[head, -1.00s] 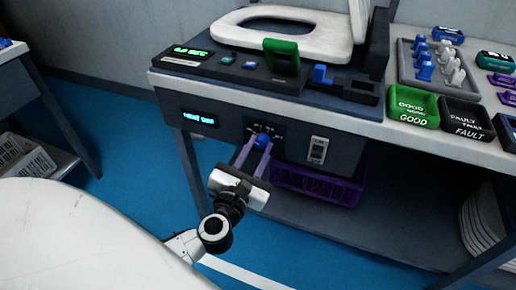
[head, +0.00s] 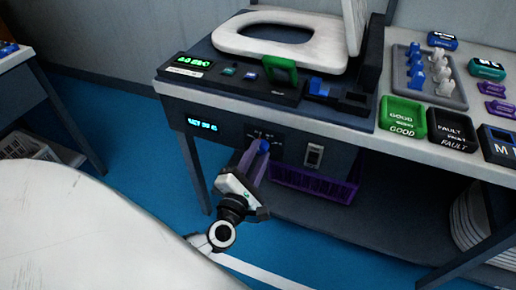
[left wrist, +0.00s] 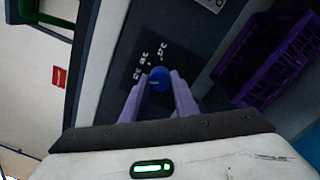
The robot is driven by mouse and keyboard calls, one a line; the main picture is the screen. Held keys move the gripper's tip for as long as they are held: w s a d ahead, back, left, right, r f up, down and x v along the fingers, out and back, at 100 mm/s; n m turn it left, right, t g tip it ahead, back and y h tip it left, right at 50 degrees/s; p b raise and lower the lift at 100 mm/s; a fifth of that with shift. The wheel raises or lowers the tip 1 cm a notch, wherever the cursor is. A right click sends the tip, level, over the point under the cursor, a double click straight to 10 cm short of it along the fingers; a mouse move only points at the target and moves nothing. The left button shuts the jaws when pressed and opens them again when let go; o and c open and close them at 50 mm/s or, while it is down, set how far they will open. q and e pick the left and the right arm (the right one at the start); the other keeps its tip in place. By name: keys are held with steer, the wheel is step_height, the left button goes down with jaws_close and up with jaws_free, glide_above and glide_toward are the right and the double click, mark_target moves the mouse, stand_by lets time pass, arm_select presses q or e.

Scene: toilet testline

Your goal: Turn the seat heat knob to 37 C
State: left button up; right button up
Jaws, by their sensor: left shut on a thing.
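The seat heat knob (head: 264,145) is a small blue knob on the dark front panel below the bench top. In the left wrist view the knob (left wrist: 159,79) sits in front of a black dial plate (left wrist: 148,58) with small white marks, too blurred to read surely. My left gripper (head: 259,150) is shut on the knob, with one purple finger on each side, and its body is rolled to a slant. A small blue-lit display (head: 202,124) is left of the knob; its text is not clearly readable. My right gripper is not in view.
A white rocker switch (head: 314,156) is right of the knob, above a purple crate (head: 312,183). A toilet seat (head: 285,40), a green-handled part (head: 280,70), a green tray (head: 402,116) and a black tray (head: 452,130) are on the bench top.

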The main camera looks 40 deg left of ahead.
arm_select(q)
steer(key=m+p, duration=0.1)
steer(key=m, duration=0.2)
steer(key=shift+r+p, duration=0.1)
steer(key=shift+p, duration=0.25)
steer(key=m+p, duration=0.2)
steer(key=m, duration=0.1)
steer(key=shift+m, duration=0.4)
steer(key=m+p, duration=0.3)
steer(key=m, duration=0.2)
steer(key=shift+m+h, duration=0.3)
steer(key=shift+m+p, duration=0.45)
steer(key=shift+m, duration=0.45)
steer(key=m+p, duration=0.1)
steer(key=m, duration=0.1)
steer(key=shift+a+m, duration=0.1)
steer(key=shift+m, duration=0.2)
steer(key=shift+m+p, duration=0.45)
steer(key=shift+m, duration=0.65)
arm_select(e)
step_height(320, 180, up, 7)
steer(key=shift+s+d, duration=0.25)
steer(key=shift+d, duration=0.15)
arm_select(q)
steer(key=shift+m, duration=0.4)
